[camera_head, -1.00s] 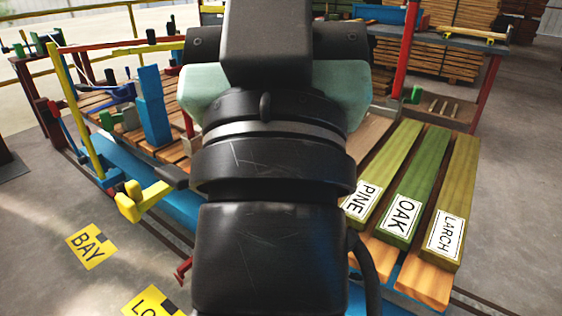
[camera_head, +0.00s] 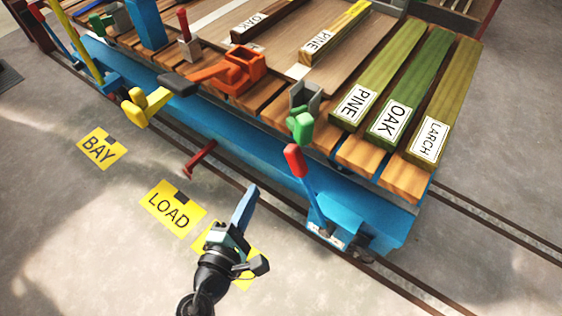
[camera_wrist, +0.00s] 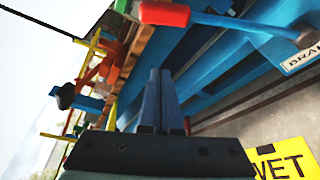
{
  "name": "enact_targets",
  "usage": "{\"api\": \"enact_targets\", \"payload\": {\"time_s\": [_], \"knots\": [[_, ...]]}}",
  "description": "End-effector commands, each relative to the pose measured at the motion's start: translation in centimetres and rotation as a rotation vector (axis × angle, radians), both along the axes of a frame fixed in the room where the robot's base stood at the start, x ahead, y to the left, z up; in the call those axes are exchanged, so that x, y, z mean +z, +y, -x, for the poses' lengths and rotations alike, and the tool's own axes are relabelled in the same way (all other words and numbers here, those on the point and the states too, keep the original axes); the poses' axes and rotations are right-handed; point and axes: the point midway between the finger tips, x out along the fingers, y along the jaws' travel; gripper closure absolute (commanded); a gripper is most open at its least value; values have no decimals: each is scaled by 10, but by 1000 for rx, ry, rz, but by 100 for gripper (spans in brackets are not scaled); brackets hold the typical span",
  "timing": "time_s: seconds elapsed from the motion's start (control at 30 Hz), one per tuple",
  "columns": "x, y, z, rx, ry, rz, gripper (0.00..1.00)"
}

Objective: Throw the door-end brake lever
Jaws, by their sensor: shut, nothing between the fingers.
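The brake lever at the near right end of the blue trolley has a red grip (camera_head: 294,160) and a blue arm. It rises from a blue bracket (camera_head: 330,225), tilted up and to the left. In the wrist view the red grip (camera_wrist: 165,13) is at the top, with the arm running right towards a partly cut-off "BRA…" label (camera_wrist: 302,58). My gripper (camera_head: 250,192) is shut and empty, its blue fingers pointing up. It is left of the lever and apart from it; the fingertips (camera_wrist: 160,72) lie below the red grip in the wrist view.
The blue trolley (camera_head: 225,130) stands on rails and bears labelled timber beams (camera_head: 400,100). A green-knobbed clamp (camera_head: 301,125), an orange clamp (camera_head: 240,70) and a yellow handle (camera_head: 145,105) line its near edge. A red handle (camera_head: 200,158) juts out below. Open floor with yellow signs (camera_head: 172,207) lies left.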

Motion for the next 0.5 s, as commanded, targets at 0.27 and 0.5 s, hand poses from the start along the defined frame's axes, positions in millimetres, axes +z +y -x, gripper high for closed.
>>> {"api": "enact_targets", "payload": {"time_s": [0.27,0.5], "knots": [[0,-2,-6,-1,-5,-3,100],[-5,-15,-42,-4,-7,-6,100]]}}
